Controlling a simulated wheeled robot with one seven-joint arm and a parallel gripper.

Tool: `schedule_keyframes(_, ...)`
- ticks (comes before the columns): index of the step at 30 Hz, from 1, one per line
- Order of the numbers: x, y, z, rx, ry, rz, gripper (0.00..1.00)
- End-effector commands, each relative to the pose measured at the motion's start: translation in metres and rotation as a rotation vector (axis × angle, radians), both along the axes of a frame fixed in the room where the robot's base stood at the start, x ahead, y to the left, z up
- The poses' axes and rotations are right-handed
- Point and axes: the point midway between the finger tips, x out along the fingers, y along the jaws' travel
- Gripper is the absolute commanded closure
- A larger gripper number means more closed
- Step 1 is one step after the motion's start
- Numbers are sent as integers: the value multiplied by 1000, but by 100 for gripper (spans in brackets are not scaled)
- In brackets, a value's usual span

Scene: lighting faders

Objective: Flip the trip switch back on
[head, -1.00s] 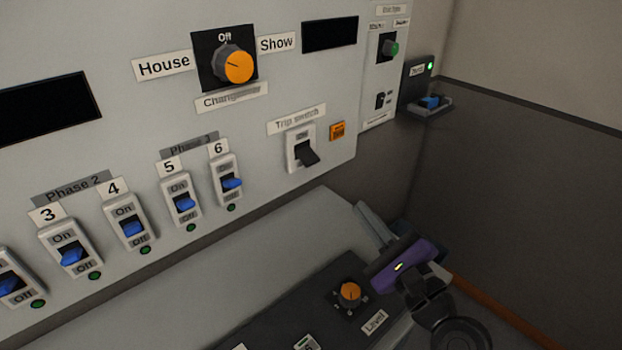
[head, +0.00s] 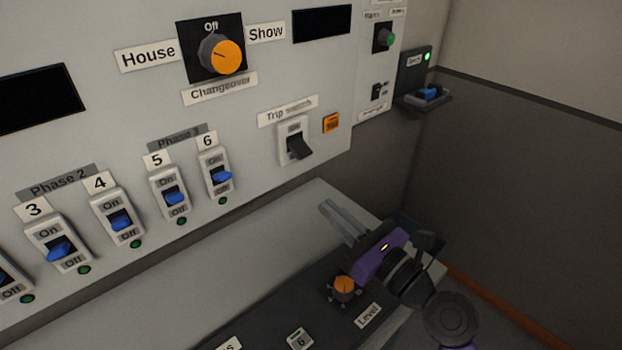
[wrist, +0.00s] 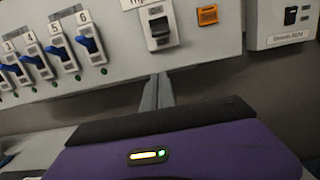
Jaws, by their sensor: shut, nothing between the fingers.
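The trip switch (head: 298,146) is a black lever on a light plate, under a "Trip switch" label on the grey panel. Its lever points down and outward. It also shows in the wrist view (wrist: 159,28), above my fingers. My gripper (head: 326,206) has a purple body and grey fingers; it is below and to the right of the switch, apart from it. In the wrist view the fingers (wrist: 157,80) are together with nothing between them, pointing up toward the panel just below the switch.
An orange square (head: 331,123) sits right of the switch. Blue numbered switches (head: 221,176) line the panel to the left. A desk with an orange level knob (head: 344,286) lies below my gripper. A small box with a green light (head: 427,57) is on the right wall.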

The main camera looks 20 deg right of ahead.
Motion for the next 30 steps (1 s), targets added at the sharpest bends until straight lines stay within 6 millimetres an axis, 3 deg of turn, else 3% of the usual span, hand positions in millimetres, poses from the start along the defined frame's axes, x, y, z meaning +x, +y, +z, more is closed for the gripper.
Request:
schedule_keyframes(5,18,6,4,-1,-3,1,100)
schedule_keyframes(18,97,32,14,-3,-2,2,100)
schedule_keyframes(22,84,27,35,-2,-2,-2,100)
schedule_keyframes(30,76,25,47,-2,-1,-2,100)
